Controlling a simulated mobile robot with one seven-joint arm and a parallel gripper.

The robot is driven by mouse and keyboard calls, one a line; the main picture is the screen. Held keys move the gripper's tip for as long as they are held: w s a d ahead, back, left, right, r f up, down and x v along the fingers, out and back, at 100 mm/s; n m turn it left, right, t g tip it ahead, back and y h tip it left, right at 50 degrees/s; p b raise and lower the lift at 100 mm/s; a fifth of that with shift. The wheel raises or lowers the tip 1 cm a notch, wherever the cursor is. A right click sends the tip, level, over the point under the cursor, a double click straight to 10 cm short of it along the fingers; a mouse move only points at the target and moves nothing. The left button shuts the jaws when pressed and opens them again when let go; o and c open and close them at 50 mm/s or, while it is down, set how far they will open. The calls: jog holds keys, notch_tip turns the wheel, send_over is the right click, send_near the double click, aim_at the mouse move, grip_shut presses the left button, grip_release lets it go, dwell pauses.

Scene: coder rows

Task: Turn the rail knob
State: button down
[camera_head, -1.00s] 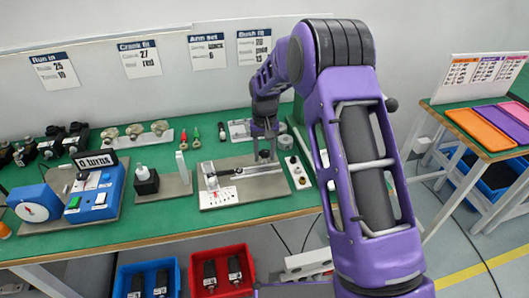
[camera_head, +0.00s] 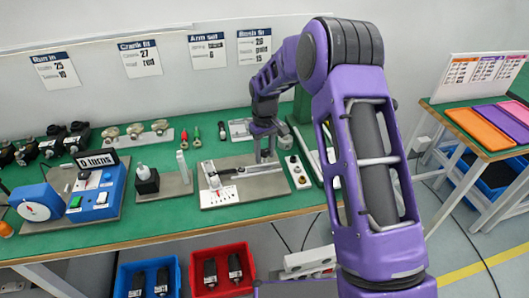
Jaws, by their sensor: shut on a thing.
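A flat metal plate (camera_head: 219,200) lies on the green bench and bears a fixture with a dark rail (camera_head: 250,171) along it. A white upright block (camera_head: 210,174) stands at its left end. My gripper (camera_head: 265,157) points down over the right part of this rail. Its fingers are close together around something small at the rail, where the rail knob would be. The fingers mostly hide the knob, and its angle cannot be read.
A grey plate with round sockets (camera_head: 297,171) lies just right of the gripper. A post on a plate (camera_head: 182,170), a black block (camera_head: 146,181) and a blue counter box (camera_head: 98,190) stand to the left. Red (camera_head: 222,272) and blue bins are below the bench.

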aim_at(265, 151)
jog(key=shift+n, duration=0.3)
dwell(0.7)
dwell(0.7)
jog(key=shift+c, duration=1.9)
grip_release()
jog(key=shift+r, duration=0.15)
notch_tip(265, 151, up, 17)
jog(key=p, duration=0.1)
jog(key=shift+p, duration=0.35)
jog(key=shift+r, duration=0.1)
